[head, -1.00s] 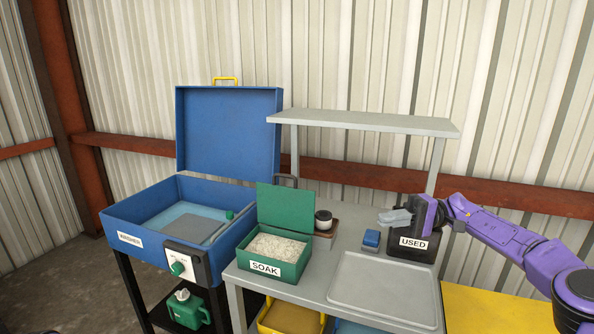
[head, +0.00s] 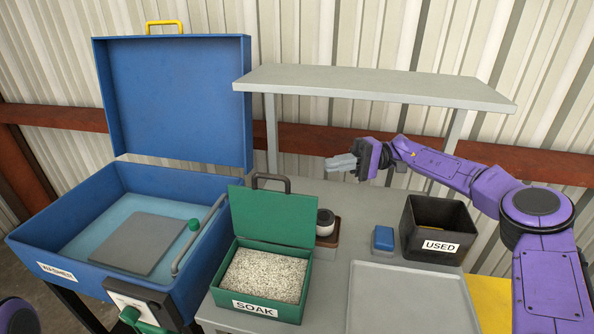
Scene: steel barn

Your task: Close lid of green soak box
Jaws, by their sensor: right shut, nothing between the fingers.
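The green soak box (head: 271,309) stands on the grey bench, left of the middle, with a white SOAK label on its front. Its green lid (head: 272,217) is open and stands upright at the back, with a dark handle (head: 271,178) showing above its top edge. Pale granules (head: 263,275) fill the box. My right gripper (head: 329,163) is shut and empty, in the air to the right of the lid and above the bench's back part, pointing left. It is apart from the lid. My left gripper is not in view.
A blue washer (head: 60,235) with its lid (head: 175,100) up stands left of the soak box. A grey shelf (head: 375,86) spans above the bench. A dark USED bin (head: 408,215), a blue block (head: 384,238), a small jar (head: 325,222) and a grey tray (head: 410,300) lie to the right.

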